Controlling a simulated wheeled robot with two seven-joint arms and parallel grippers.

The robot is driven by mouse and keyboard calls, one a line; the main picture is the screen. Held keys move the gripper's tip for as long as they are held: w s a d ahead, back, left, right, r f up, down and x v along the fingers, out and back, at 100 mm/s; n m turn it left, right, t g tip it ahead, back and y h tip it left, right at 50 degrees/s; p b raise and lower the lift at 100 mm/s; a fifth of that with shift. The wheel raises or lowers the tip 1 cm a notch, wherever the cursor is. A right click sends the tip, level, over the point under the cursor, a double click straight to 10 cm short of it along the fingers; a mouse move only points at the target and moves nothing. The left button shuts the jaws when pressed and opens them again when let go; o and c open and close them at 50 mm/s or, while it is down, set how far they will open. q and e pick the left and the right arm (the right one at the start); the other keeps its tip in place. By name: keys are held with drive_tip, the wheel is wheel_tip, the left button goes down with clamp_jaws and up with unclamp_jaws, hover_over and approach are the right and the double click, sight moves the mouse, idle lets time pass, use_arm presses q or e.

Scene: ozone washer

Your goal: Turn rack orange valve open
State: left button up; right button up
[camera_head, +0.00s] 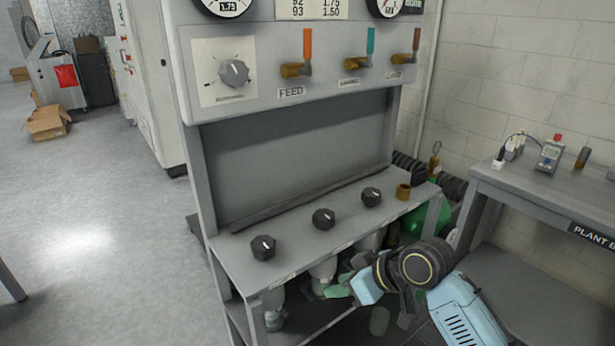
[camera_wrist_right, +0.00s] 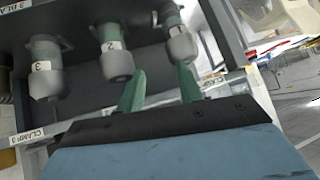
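The orange valve handle (camera_head: 308,45) stands upright on a brass valve body (camera_head: 295,70) above the FEED label on the rack panel. My right gripper (camera_head: 335,287) is low in front of the rack's shelf, well below the orange valve. In the right wrist view its two green fingers (camera_wrist_right: 161,78) are spread apart with nothing visible between them. The orange valve does not show in the right wrist view. My left gripper is not in view.
A teal-handled valve (camera_head: 370,42) and a brown-handled valve (camera_head: 415,42) sit right of the orange one. A dial (camera_head: 233,73) is on its left. Black knobs (camera_head: 323,218) line the shelf. Grey-capped fittings (camera_wrist_right: 117,65) hang beneath it. A side table (camera_head: 550,190) stands at right.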

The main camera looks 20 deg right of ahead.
drive_tip(key=w+d+r+n+t+y, duration=0.1)
drive_tip(key=w+r, duration=0.2)
drive_tip(key=r, duration=0.3)
drive_tip(key=w+d+r+n+y, duration=0.1)
drive_tip(key=w+r, duration=0.3)
drive_tip(key=r, duration=0.2)
drive_tip(key=n+t+y, duration=0.3)
drive_tip(key=y, duration=0.4)
approach(308, 69)
wheel_tip(308, 69, up, 5)
drive_tip(key=d, duration=0.2)
drive_tip(key=p+x, duration=0.1)
drive_tip(key=x, duration=0.3)
drive_tip(key=p+x, duration=0.1)
drive_tip(key=x, duration=0.3)
drive_tip(key=p+x, duration=0.1)
drive_tip(key=x, duration=0.3)
drive_tip(key=shift+s+a+f, duration=0.1)
drive_tip(key=shift+a+f, duration=0.05)
drive_tip(key=shift+f, duration=0.15)
clamp_jaws()
